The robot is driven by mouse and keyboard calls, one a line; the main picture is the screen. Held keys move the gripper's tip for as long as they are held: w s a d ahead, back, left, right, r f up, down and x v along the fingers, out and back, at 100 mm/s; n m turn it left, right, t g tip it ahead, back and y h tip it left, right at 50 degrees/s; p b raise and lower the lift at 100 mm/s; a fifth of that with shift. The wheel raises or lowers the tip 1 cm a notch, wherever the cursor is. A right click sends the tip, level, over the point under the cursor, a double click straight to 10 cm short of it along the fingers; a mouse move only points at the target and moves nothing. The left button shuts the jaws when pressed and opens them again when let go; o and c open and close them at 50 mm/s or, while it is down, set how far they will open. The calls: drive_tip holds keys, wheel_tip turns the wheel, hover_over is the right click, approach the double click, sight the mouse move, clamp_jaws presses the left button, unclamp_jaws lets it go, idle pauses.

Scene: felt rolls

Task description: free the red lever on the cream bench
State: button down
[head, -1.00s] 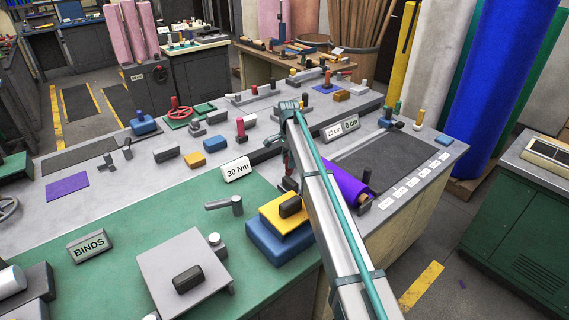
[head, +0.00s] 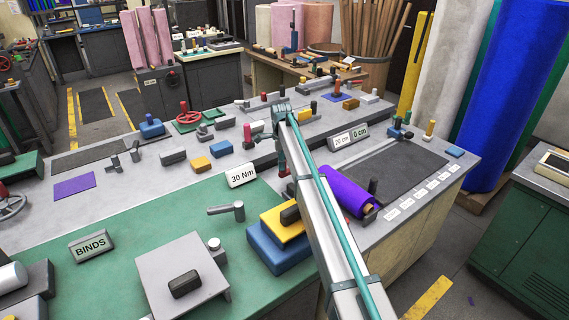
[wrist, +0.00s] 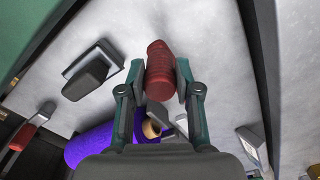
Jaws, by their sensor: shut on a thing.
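My gripper (wrist: 160,88) is shut on a red, rounded handle, which looks like the red lever (wrist: 159,68), with one finger on each side. Its foot and mounting are hidden by the gripper, so I cannot tell how it is fixed. In the head view my gripper (head: 283,166) is low over the bench (head: 425,226) with cream side panels, left of the purple roll (head: 346,191). Only a little dark red shows there at the fingertips. A second red handle (wrist: 22,137) lies at the lower left of the wrist view.
A dark block on a plate (wrist: 86,76) is beside the gripper. The 30 Nm sign (head: 242,175) and stacked yellow and blue blocks (head: 270,253) stand close by. The purple roll lies just right of my arm.

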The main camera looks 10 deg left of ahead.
drive_tip(key=shift+w+r, duration=0.2)
drive_tip(key=shift+w, duration=0.15)
drive_tip(key=c, duration=0.8)
unclamp_jaws()
drive_tip(key=shift+d, duration=0.15)
drive_tip(key=shift+f, duration=0.1)
drive_tip(key=shift+s, duration=0.1)
wheel_tip(320, 180, up, 12)
